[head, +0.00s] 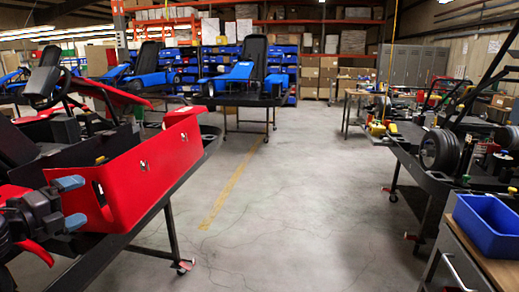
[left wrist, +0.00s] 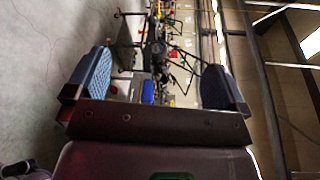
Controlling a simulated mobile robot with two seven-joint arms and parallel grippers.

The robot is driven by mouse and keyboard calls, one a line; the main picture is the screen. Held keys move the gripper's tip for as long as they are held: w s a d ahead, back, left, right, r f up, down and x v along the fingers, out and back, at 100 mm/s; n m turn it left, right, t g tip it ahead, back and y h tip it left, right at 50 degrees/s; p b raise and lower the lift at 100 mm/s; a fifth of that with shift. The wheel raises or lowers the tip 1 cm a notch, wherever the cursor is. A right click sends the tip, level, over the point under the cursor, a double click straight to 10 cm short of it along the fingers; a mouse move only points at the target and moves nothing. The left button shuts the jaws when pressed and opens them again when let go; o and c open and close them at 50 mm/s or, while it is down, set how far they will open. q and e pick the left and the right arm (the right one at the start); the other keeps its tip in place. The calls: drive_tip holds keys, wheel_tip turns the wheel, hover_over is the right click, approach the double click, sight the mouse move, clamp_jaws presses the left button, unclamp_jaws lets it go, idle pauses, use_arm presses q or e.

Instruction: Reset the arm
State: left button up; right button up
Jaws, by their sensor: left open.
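My left gripper (head: 72,203) is at the lower left of the head view, in front of the red side panel (head: 152,170) of a kart. Its two blue-padded fingers are apart, with nothing seen between them. In the left wrist view the gripper (left wrist: 155,82) is also open and empty, with its fingers wide apart. That view is turned sideways and looks across the workshop. I cannot tell whether the gripper touches the panel. My right gripper is in neither view.
The red kart rests on a black stand (head: 170,215) at left. At right are another stand with a wheel (head: 438,150) and a cart holding a blue bin (head: 487,222). Blue karts (head: 240,72) stand at the back. The concrete floor (head: 290,200) between is clear.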

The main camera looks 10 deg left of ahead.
use_arm(q)
drive_tip(key=s+d+f+n+y, duration=0.1)
drive_tip(key=s+f+n+y, duration=0.3)
drive_tip(key=f+n, duration=0.8)
drive_tip(key=s+d+f+n+g+b, duration=0.1)
drive_tip(key=s+d+f+n+g, duration=0.1)
drive_tip(key=s+d+f+n, duration=0.3)
drive_tip(key=s+d+f+n+g+y+b, duration=0.1)
drive_tip(key=s+d+f+n+g, duration=0.2)
drive_tip(key=s+d+f, duration=1.1)
wheel_tip(320, 180, down, 9)
drive_tip(key=s+n, duration=0.1)
drive_tip(key=n, duration=0.2)
drive_tip(key=shift+s+d+b, duration=0.2)
drive_tip(key=shift+s+b, duration=0.05)
drive_tip(key=shift+b, duration=0.15)
